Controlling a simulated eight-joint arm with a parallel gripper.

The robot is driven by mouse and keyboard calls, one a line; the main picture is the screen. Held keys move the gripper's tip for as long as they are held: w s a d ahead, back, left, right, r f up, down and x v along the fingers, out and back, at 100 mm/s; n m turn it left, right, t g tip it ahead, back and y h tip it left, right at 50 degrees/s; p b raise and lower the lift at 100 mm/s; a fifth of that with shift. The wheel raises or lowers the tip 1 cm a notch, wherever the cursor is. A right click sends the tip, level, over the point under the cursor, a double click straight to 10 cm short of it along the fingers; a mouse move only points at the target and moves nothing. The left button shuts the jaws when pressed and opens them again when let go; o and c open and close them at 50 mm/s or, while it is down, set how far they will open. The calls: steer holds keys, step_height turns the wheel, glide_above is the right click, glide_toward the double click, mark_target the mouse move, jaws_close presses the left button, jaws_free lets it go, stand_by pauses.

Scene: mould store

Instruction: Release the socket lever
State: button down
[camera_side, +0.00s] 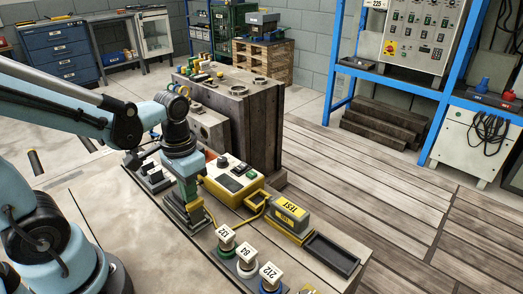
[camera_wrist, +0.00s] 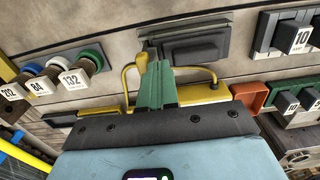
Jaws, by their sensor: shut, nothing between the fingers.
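A dark grey stepped block (camera_wrist: 196,45), seemingly the socket, sits on the bench top in the wrist view. It also shows below my gripper in the side view (camera_side: 176,220). A thin bent yellow lever (camera_wrist: 126,79) with a thick yellow grip (camera_wrist: 141,63) runs beside the block, partly hidden by my fingers. In the side view a bit of yellow shows right of my fingers. My gripper (camera_wrist: 156,72), with green fingers, is shut and empty. Its tips overlap the lever and the block's near edge in the picture. I cannot tell whether they touch.
A yellow tester (camera_side: 234,180) stands close to my gripper. A TEST box (camera_side: 289,216) and an empty black tray (camera_side: 331,254) are further right. Numbered connectors (camera_side: 247,260) line the front edge. A tall block (camera_side: 255,120) stands behind. Dark numbered blocks (camera_wrist: 298,34) sit at the wrist view's right.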

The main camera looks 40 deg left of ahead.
steer(key=shift+d+f, duration=0.1)
steer(key=shift+d, duration=0.15)
steer(key=shift+d+f, duration=0.15)
steer(key=shift+d, duration=0.45)
steer(key=shift+d+f, duration=0.15)
steer(key=shift+d, duration=0.5)
steer(key=shift+a, duration=0.15)
steer(key=shift+a+r, duration=0.2)
steer(key=shift+a, duration=0.3)
steer(key=shift+r, duration=3.5)
